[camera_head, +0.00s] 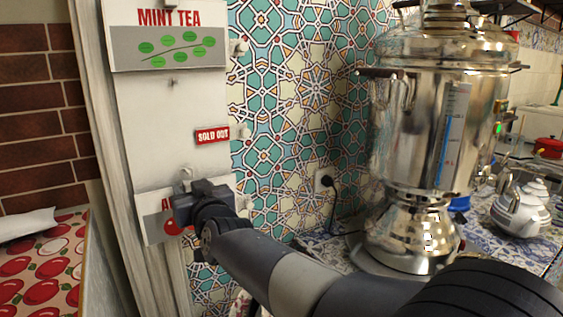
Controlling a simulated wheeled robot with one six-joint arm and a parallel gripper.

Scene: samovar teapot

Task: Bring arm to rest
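My arm reaches from the lower right toward the white board (165,115) at the left. My gripper (186,184) is at the arm's far end, in front of the upper edge of a lower sign (152,217) that it partly covers. Its fingers are small and dark here, so I cannot tell whether they are open, shut or touching the board. A "MINT TEA" sign (168,40) hangs at the board's top. A small red "SOLD OUT" tag (212,135) sits on the board's right side, above and apart from my gripper.
A large shiny samovar (425,130) stands on the tiled counter at the right, close behind my arm. A striped teapot (522,210) is further right. A cable runs from a wall socket (325,179). An apple-patterned cloth (45,262) lies at the lower left.

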